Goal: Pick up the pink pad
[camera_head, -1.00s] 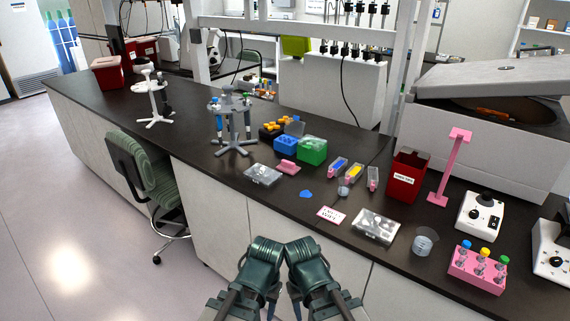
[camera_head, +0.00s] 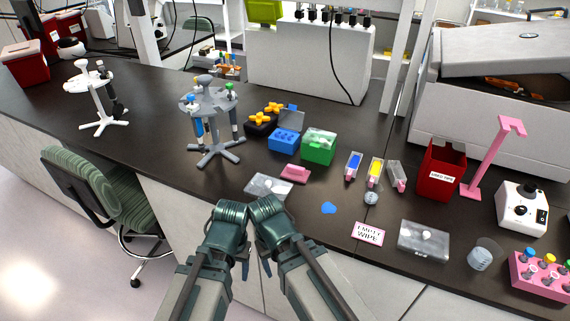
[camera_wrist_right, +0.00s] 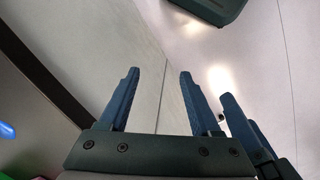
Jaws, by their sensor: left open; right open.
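The pink pad (camera_head: 294,173) is a small pink block with a raised top, lying on the dark bench in front of the blue box. My left gripper (camera_head: 244,270) and my right gripper (camera_head: 267,268) are side by side in front of the bench edge, both apart from the pad. In the right wrist view my right gripper (camera_wrist_right: 160,75) has its blue fingers spread, with nothing between them. The left gripper is open; its fingers are mostly hidden behind its wrist in the head view. The pad is not in the wrist view.
Near the pad are a clear case (camera_head: 268,187), a blue box (camera_head: 285,139), a green box (camera_head: 319,145) and a blue blob (camera_head: 328,208). A pipette stand (camera_head: 216,153) stands to the left. A green chair (camera_head: 88,190) is at the left, by the bench.

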